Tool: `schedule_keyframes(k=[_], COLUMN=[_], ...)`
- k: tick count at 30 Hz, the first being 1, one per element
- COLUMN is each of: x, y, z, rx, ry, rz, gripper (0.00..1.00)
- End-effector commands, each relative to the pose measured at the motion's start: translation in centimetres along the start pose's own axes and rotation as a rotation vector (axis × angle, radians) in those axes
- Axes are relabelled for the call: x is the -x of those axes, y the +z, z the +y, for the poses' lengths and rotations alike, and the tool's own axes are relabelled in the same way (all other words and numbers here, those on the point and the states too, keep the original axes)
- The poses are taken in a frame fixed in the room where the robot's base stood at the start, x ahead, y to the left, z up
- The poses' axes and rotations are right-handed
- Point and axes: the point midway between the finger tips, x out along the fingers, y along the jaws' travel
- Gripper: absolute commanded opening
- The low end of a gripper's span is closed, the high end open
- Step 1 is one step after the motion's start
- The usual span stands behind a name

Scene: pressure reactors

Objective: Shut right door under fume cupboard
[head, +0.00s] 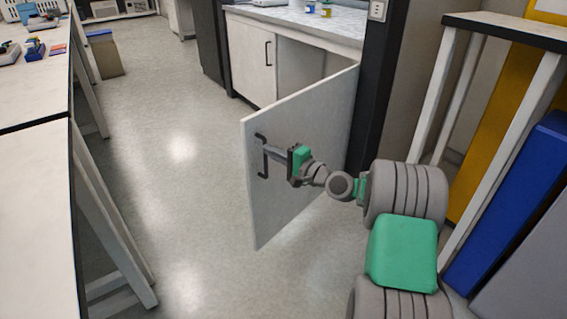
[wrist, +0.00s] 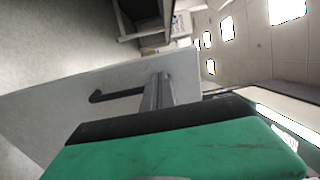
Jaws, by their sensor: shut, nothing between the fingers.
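The right door (head: 320,125) under the fume cupboard stands wide open, swung out into the aisle, with its hinge side at the dark post. Its dark bracket handle (head: 264,158) is near the free edge, on the face towards me. My gripper (head: 270,148) is shut and empty, with its fingertips at the handle. In the wrist view the fingers (wrist: 158,90) lie beside the handle (wrist: 115,95) against the pale door (wrist: 55,105). Whether they touch the handle or the panel I cannot tell. The closed left door (head: 250,62) is beyond the open cupboard bay (head: 298,68).
A white bench (head: 35,200) runs along the left. A white-legged stand (head: 510,28) and blue and yellow panels are close on the right. A dark post (head: 380,85) stands at the hinge side. The floor (head: 185,150) between bench and door is clear.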

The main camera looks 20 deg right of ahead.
Motion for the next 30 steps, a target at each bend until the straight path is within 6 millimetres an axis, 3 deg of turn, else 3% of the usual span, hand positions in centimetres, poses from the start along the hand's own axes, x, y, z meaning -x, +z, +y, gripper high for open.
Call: schedule_keyframes(k=[3,9,23,30], x=[-2.6,-5.2,-5.7,-7.4], y=[0.1,0.1,0.0,-0.7], z=[0.4,0.2,0.0,-0.2], rx=[0.003,0.003,0.001,0.001], ry=[-0.002,0.0,0.0,0.0], rz=[-0.004,-0.001,0.003,0.05], gripper=[0.0,0.0,0.0,0.0])
